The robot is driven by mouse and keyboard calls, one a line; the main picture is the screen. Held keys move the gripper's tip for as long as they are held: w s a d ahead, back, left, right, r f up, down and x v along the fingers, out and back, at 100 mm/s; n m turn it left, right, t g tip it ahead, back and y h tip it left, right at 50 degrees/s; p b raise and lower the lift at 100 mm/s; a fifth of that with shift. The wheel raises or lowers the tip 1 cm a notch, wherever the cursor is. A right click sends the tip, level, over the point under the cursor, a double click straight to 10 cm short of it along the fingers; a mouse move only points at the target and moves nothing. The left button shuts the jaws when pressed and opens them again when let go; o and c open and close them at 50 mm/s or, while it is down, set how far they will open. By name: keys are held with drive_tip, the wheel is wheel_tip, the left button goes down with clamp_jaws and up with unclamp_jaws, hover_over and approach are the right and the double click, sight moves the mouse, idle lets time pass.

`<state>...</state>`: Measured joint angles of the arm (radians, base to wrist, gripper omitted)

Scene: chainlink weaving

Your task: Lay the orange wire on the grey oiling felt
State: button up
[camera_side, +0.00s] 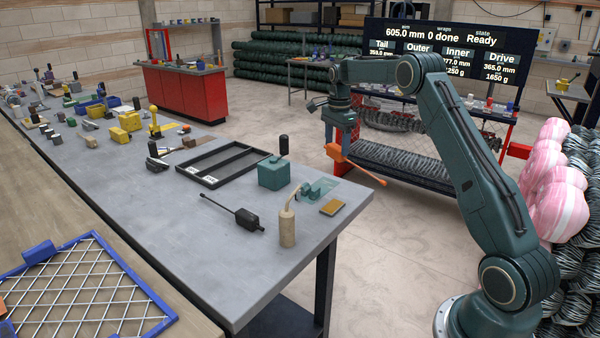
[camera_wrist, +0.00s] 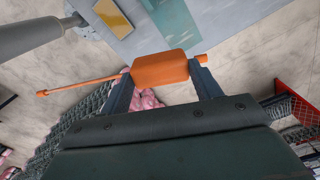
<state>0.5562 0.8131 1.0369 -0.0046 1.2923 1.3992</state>
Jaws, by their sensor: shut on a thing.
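The orange wire shows as an orange block with a long thin rod on one side and a short stub on the other. My gripper (camera_side: 341,140) is shut on its block, and the long rod points down to the right in the side view. In the wrist view the orange wire (camera_wrist: 160,69) lies across between the two fingers, with floor behind it, past the bench edge. A flat grey-green patch (camera_side: 326,190) on the near right bench corner looks like the grey oiling felt; it also shows in the wrist view (camera_wrist: 172,20).
A black tool (camera_side: 245,218) and a black divided tray (camera_side: 222,163) lie further left.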

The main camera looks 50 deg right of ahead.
drive_tip(key=s+d+f+m, duration=0.2)
drive_tip(key=s+d+m, duration=0.3)
drive_tip(key=m, duration=0.8)
drive_tip(key=shift+d+f+m, duration=0.3)
drive_tip(key=shift+f, duration=0.15)
drive_tip(key=shift+f, duration=3.75)
drive_tip(key=shift+f, duration=0.65)
drive_tip(key=o, duration=1.1)
drive_tip(key=shift+o, duration=0.2)
